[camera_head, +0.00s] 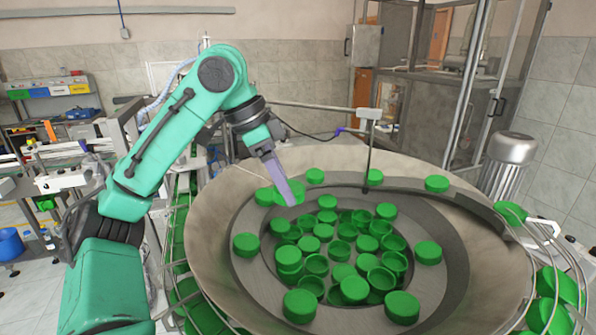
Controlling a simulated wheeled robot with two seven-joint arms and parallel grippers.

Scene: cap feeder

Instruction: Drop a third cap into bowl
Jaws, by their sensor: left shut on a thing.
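The large round feeder bowl (212,240) fills the middle and right of the head view. Many green caps lie in its centre, and others sit spaced around its inner ledge, such as one cap (246,244) at the left. My left gripper (283,190) reaches in from the upper left over the bowl's back left part. Its fingers are shut on a green cap (293,189), which overlaps another cap (265,196) in the picture. I cannot tell how high the held cap is above the ledge. My right gripper is not in view.
A thin post with a grey box (368,114) rises at the bowl's back. A metal motor-like cylinder (512,148) stands at the right. Wire guide rails with caps (554,286) run along the right side. A glass-walled cabinet (430,100) stands behind.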

